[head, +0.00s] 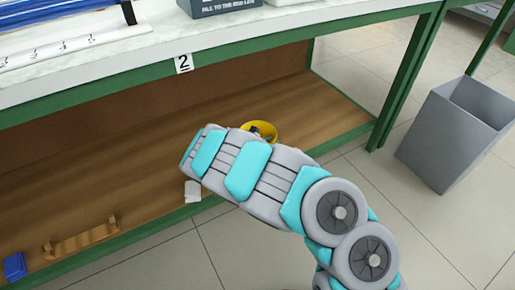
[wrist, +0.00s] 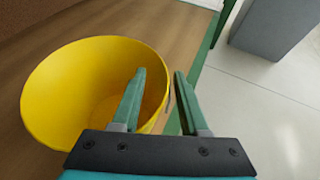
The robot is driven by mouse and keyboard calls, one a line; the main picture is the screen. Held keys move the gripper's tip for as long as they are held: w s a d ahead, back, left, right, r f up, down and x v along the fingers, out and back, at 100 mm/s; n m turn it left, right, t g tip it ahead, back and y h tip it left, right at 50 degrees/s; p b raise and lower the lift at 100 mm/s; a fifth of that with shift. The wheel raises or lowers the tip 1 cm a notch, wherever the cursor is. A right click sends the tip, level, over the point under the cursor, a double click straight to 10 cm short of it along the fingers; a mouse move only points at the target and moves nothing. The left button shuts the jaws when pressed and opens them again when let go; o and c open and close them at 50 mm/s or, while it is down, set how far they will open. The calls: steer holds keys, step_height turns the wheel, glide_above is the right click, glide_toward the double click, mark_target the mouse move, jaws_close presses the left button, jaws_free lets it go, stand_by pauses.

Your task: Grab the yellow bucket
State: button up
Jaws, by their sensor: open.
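The yellow bucket (wrist: 75,85) stands on the wooden lower shelf, its open top facing up in the wrist view. In the head view only a bit of the yellow bucket (head: 262,127) shows behind my arm. My gripper (wrist: 160,72) is open at the bucket's right side. Its left finger overlaps the bucket's opening and its right finger is outside, past the right rim. The near rim is partly hidden by the gripper. I cannot tell whether the fingers touch the bucket. In the head view my arm hides the fingers.
The lower shelf (head: 110,165) has a green front edge under a white worktop (head: 120,62). A wooden holder (head: 80,238), a blue item (head: 14,266) and a small white object (head: 192,191) lie along its front. A grey bin (head: 445,145) stands on the floor to the right.

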jaws_close()
stand_by(1.4)
